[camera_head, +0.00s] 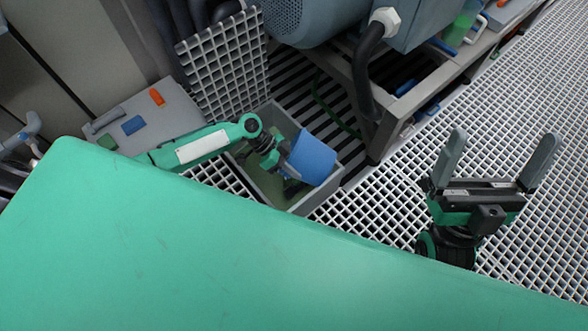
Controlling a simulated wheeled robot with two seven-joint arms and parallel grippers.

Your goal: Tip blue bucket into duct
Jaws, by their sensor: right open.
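The blue bucket (313,158) is tilted on its side within the outline of a grey open-topped duct (318,196) with a greenish inside. My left gripper (286,168) is at the bucket's left side and appears shut on it. The fingertips are partly hidden, and I cannot see into the bucket. I cannot tell whether the bucket touches the duct's wall. My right gripper (502,150) is open and empty, with its fingers spread wide above the floor grating at the right, well apart from the bucket.
A large blue-grey machine (315,18) with a thick black hose (364,70) stands behind the duct. A white grid panel (225,62) leans at its back left. A grey board (155,118) holds small orange, blue and green pieces. Floor grating (400,190) is clear at the right.

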